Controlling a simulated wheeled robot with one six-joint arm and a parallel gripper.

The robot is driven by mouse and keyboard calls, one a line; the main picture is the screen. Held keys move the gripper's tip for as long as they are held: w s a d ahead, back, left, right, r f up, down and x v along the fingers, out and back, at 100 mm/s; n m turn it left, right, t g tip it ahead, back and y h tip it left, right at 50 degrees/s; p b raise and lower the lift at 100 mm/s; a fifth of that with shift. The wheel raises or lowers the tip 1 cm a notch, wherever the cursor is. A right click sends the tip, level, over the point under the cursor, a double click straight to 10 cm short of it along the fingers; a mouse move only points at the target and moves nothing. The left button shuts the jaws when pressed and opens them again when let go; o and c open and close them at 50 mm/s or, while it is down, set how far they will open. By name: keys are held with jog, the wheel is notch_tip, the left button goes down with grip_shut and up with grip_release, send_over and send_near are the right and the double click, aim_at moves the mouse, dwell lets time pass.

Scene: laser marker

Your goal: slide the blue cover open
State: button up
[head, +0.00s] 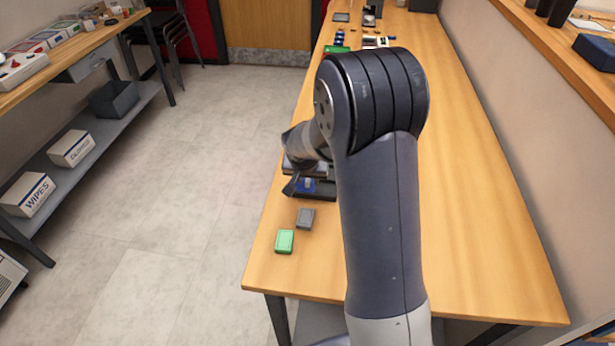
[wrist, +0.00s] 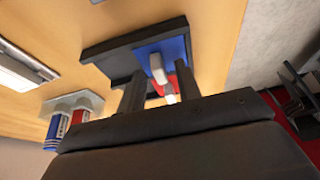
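The blue cover (wrist: 147,54) lies on a dark flat device (wrist: 112,42) in the wrist view, with a pale knob (wrist: 158,68) standing on it. A red part (wrist: 182,78) and a second pale knob (wrist: 169,93) show beside it, partly hidden by my gripper. My gripper (wrist: 160,73) is open. Its two dark fingers stand apart, with the pale knob of the blue cover between them in the picture; I cannot tell if either finger touches it. In the head view my arm hides most of the device, and only a small blue patch (head: 307,184) shows.
A green block (head: 285,241) and a grey block (head: 306,218) lie near the left edge of the wooden table (head: 470,230). More small items lie at its far end. The table right of my arm is clear. A shelf bench (head: 80,50) stands across the floor at left.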

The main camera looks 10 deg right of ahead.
grip_shut()
dwell(0.3)
jog(key=d, duration=0.2)
jog(key=s+d+b, duration=0.1)
jog(key=s+d, duration=0.1)
jog(key=d, duration=0.1)
jog(key=shift+s+d+b, duration=0.2)
jog(key=shift+d+b, duration=0.15)
jog(key=shift+o, duration=0.4)
grip_release()
jog(key=shift+d, duration=0.1)
